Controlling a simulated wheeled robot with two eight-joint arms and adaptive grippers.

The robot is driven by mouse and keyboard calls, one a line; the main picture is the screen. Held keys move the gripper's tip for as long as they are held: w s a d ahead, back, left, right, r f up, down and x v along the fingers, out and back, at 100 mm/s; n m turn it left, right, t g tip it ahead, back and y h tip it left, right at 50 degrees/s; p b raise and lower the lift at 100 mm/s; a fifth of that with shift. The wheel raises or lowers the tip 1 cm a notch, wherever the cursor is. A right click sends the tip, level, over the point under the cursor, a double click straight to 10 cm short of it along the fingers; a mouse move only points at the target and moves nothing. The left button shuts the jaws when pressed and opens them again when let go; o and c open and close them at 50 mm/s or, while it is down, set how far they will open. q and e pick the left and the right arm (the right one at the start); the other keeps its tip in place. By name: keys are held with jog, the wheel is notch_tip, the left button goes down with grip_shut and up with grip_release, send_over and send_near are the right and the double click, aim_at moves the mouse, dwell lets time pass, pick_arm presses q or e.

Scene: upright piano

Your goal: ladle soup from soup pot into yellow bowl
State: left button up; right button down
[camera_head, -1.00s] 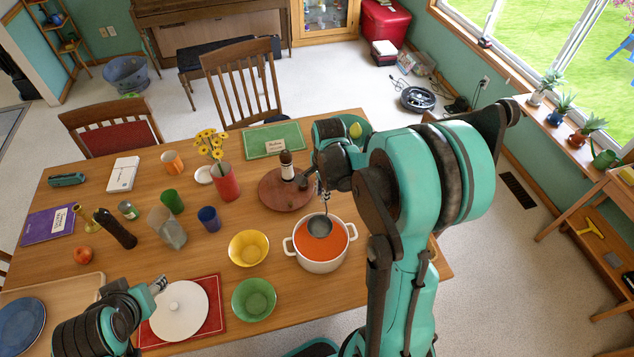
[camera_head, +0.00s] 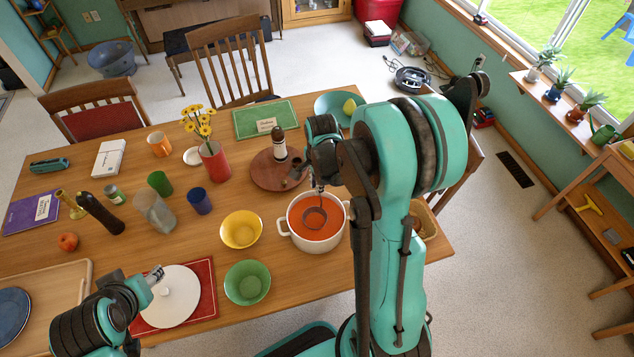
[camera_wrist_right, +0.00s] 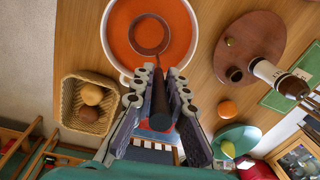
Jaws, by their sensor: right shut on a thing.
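The white soup pot (camera_head: 312,243) holds orange soup (camera_head: 335,212) and stands near the table's right end. The ladle (camera_head: 315,217) has its bowl down in the soup; only its rim shows clearly, with soup colour inside. My right gripper (camera_head: 318,183) is above the pot, shut on the ladle's handle. In the right wrist view the dark handle (camera_wrist_right: 158,103) lies between the fingers (camera_wrist_right: 156,78). The yellow bowl (camera_head: 241,231) stands left of the pot, and looks empty. My left gripper (camera_head: 154,276) is beside the white lid (camera_head: 175,298); its finger gap is unclear.
A green bowl (camera_head: 247,283) stands in front of the yellow bowl. A round wooden board (camera_head: 268,176) with a pepper mill (camera_head: 279,146) is behind the pot. A bread basket (camera_wrist_right: 86,125) is beside the pot. A red vase (camera_head: 215,164) holds yellow flowers.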

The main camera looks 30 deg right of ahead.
jog(key=shift+f+b, duration=1.85)
jog(key=shift+f, duration=0.45)
jog(key=shift+r, duration=0.1)
jog(key=shift+r+p, duration=5.05)
jog(key=shift+r, duration=1.9)
jog(key=shift+f, duration=0.1)
